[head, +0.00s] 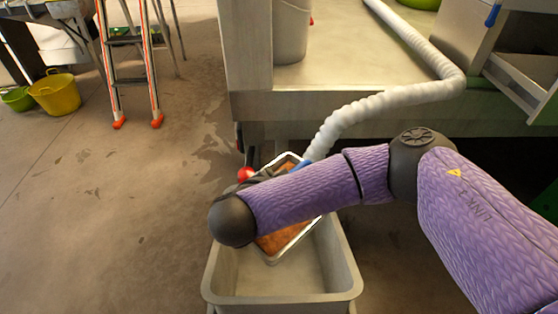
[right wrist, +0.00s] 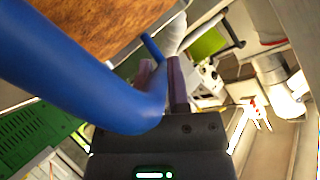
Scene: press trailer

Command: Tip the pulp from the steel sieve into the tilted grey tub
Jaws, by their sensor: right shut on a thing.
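The steel sieve (head: 297,241) is a rectangular pan with a bright rim, above the far part of the grey tub (head: 212,280). Orange-brown pulp (head: 272,243) lies in it; the pulp also fills the top of the right wrist view (right wrist: 110,22). My purple right arm crosses the sieve's middle and hides part of it. My right gripper (right wrist: 161,80) is shut on the sieve's blue handle (right wrist: 95,75). In the head view the gripper is mostly behind my arm. The visible tub floor looks bare. I cannot tell how far the tub tilts. My left gripper is out of view.
A trailer bed (head: 345,75) with a pale corrugated hose (head: 385,100) stands just beyond the tub. A red ball-shaped part (head: 245,174) is beside the sieve. A stepladder (head: 128,55) and yellow bucket (head: 57,94) stand far left. The floor left of the tub is clear.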

